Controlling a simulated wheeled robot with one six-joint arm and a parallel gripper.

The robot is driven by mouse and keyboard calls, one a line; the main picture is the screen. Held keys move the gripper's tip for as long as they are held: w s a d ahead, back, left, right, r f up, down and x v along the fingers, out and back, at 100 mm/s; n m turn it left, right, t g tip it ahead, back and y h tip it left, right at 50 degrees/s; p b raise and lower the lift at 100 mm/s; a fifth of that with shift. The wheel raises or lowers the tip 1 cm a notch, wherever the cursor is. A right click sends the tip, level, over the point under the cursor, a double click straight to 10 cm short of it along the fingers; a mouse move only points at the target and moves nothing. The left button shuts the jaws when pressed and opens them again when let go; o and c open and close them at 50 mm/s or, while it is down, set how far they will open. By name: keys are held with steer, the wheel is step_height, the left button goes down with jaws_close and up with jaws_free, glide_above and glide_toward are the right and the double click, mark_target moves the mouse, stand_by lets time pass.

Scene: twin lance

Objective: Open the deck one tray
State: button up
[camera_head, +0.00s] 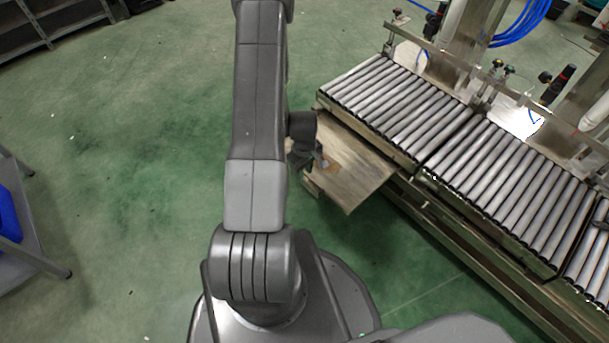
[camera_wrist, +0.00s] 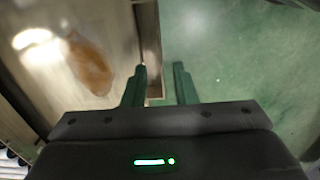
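The deck one tray (camera_head: 352,172) is a flat, pale brown pan. It sticks out from under the near left end of the roller conveyor. In the wrist view the tray (camera_wrist: 112,35) fills the left side, with a rusty brown stain on its floor and a raised edge wall. My gripper (camera_head: 318,160) is at the tray's outer left edge. In the wrist view my gripper (camera_wrist: 160,72) is open, with one green finger on the tray side of the edge wall and the other over the floor. I cannot tell whether either finger touches the wall.
The roller conveyor (camera_head: 390,105) runs from upper left to lower right, with fittings and blue hoses behind it. A grey shelf (camera_head: 50,25) stands at the upper left. A grey cart (camera_head: 30,250) with a blue bin stands at the left. Green floor left of the tray is clear.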

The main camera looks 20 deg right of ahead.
step_height(320, 180, up, 8)
steer(key=p, duration=0.2)
glide_above(307, 177)
steer(key=s+a, duration=0.2)
steer(key=s, duration=0.1)
steer(key=shift+w+r, duration=0.1)
steer(key=shift+w, duration=0.05)
step_height(307, 177, down, 14)
steer(key=b, duration=0.4)
steer(key=shift+r, duration=0.1)
steer(key=shift+w+d, duration=0.25)
steer(key=shift+d, duration=0.4)
